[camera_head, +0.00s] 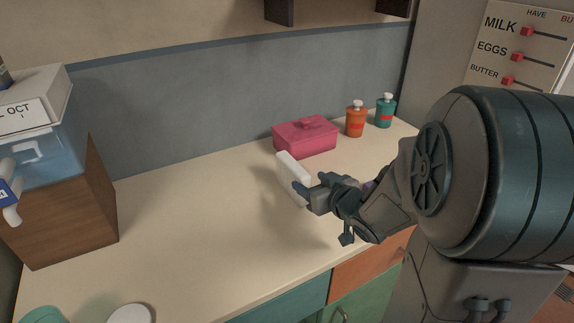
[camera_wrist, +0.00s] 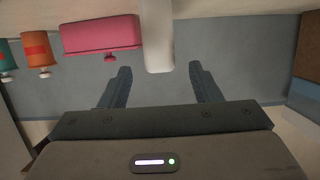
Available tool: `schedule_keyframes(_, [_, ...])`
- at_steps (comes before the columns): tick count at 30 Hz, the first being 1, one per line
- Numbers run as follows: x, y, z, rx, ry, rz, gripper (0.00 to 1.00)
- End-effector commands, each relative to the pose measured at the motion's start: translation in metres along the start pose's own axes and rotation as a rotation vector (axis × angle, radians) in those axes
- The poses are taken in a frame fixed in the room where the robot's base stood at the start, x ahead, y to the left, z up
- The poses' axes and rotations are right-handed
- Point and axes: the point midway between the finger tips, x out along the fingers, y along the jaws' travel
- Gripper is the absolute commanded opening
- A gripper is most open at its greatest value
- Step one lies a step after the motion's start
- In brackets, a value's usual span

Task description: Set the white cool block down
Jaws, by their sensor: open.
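The white cool block (camera_head: 292,172) is a narrow white slab at the middle of the counter, in front of the pink box. In the wrist view the white block (camera_wrist: 158,35) comes in from the top edge, its near end level with the fingertips. My gripper (camera_head: 303,188) is open at the block's right side in the head view. In the wrist view the fingers of my gripper (camera_wrist: 159,68) stand apart, with a gap on each side of the block. My gripper partly hides the block's lower end, and I cannot tell just where it meets the counter.
A pink box (camera_head: 305,135) stands behind the block, with an orange bottle (camera_head: 355,120) and a teal bottle (camera_head: 385,110) to its right. A wooden box (camera_head: 65,205) bearing a blue tub (camera_head: 45,150) stands at the left. The counter (camera_head: 190,210) between is clear.

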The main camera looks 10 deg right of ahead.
Motion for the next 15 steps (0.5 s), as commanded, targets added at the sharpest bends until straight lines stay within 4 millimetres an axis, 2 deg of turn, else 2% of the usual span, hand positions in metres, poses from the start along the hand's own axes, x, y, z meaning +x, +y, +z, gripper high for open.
schedule_keyframes(6, [0.016, 0.000, -0.002, 0.002, 0.000, -0.003, 0.57])
schedule_keyframes(15, [0.028, -0.001, 0.001, -0.002, 0.000, -0.001, 0.57])
